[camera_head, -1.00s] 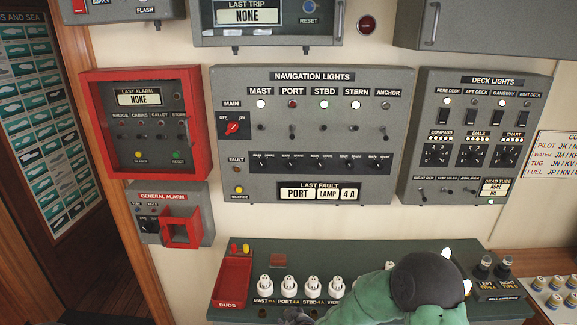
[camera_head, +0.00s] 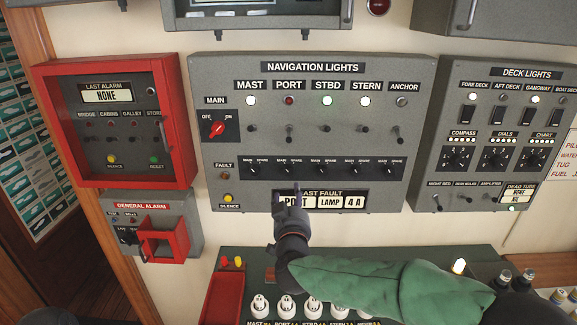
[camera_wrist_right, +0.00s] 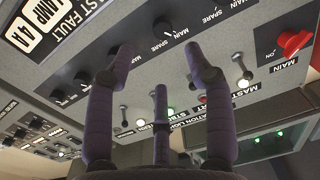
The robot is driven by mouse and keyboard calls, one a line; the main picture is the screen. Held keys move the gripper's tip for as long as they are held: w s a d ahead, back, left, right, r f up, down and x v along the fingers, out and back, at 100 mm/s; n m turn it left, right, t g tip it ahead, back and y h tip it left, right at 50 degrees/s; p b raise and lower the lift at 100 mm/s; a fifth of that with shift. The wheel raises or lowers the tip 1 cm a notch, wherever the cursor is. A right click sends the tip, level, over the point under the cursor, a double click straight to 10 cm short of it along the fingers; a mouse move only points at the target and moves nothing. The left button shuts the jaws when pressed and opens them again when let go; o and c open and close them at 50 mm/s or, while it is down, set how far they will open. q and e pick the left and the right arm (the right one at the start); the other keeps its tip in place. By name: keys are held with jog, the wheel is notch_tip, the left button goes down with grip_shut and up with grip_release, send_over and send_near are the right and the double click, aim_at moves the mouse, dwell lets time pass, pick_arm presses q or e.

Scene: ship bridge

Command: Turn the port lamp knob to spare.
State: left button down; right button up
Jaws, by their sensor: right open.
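The port lamp knob (camera_head: 288,170) is a small dark knob with MAIN and SPARE marks, second from the left in the lower row of the grey navigation lights panel (camera_head: 420,115). I cannot read its setting surely. My right gripper (camera_head: 289,191) is open and empty, with its fingertips just below this knob in the head view. In the right wrist view, the knob (camera_wrist_right: 162,28) shows beyond and between the spread fingers (camera_wrist_right: 165,55), apart from them. The fingers partly cover the LAST FAULT display (camera_head: 354,202). My left gripper is not in view.
Similar knobs sit close on both sides, with a row of toggle switches (camera_head: 325,129) above. The red main switch (camera_head: 217,129) is at the upper left. Below is a green shelf (camera_head: 395,262) with white lamps and a red duds bin (camera_head: 223,298).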

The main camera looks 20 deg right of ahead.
aim_at(289, 172)
jog(key=x, duration=1)
jog(key=shift+w+d+r, duration=0.15)
jog(key=shift+w+r, duration=0.1)
jog(key=shift+r, duration=0.15)
grip_shut()
